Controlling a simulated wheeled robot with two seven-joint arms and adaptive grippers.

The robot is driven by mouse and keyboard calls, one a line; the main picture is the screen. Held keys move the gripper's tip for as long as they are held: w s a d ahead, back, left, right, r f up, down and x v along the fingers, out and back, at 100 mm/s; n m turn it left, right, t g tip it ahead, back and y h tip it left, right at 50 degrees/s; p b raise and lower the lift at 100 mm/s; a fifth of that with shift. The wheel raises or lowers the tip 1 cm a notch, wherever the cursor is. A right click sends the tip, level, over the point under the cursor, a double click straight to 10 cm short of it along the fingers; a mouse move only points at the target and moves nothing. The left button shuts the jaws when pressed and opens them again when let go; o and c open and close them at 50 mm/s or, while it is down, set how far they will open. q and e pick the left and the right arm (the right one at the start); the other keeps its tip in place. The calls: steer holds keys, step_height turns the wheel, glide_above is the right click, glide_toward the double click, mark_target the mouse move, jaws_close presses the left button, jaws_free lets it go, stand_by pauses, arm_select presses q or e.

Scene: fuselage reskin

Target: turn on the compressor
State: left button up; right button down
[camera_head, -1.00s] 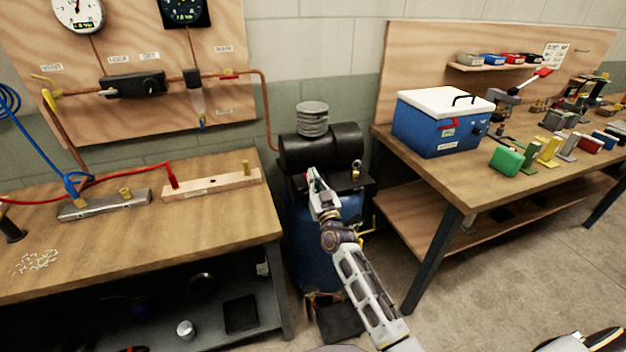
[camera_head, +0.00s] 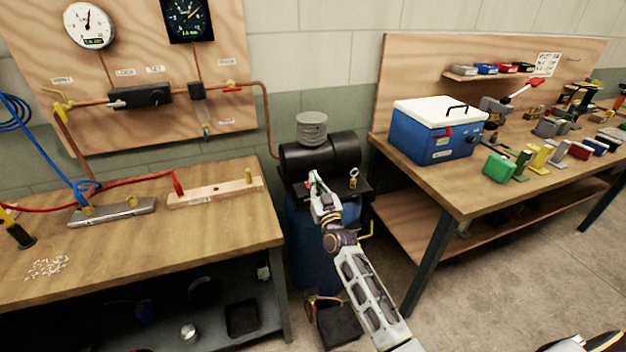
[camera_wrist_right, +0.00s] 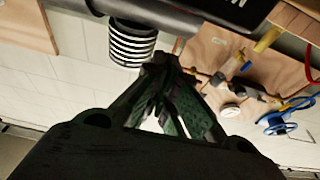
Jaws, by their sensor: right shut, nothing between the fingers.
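The compressor (camera_head: 320,152) stands on the floor between the two benches, with a black cylinder on top, a grey ribbed cap (camera_head: 311,128) and a blue tank (camera_head: 311,262) below. My right gripper (camera_head: 313,180) is shut and empty at the front of the compressor's dark top plate, just below the black cylinder. It covers part of that front, and I see no switch there. In the right wrist view, the shut fingers (camera_wrist_right: 162,70) are close to the ribbed cap (camera_wrist_right: 132,42). Whether they touch anything is unclear. My left gripper is not in view.
The left bench (camera_head: 120,250) holds a metal manifold (camera_head: 112,212) and hoses. The right bench (camera_head: 465,197) carries a blue cooler-like box (camera_head: 432,135). A plywood panel (camera_head: 150,70) holds gauges and copper pipe. A dark box (camera_head: 338,325) sits on the floor below.

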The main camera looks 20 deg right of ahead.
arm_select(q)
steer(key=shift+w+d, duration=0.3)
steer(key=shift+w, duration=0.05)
arm_select(e)
steer(key=f+v, duration=0.1)
steer(key=v, duration=0.7)
steer(key=shift+f, duration=0.35)
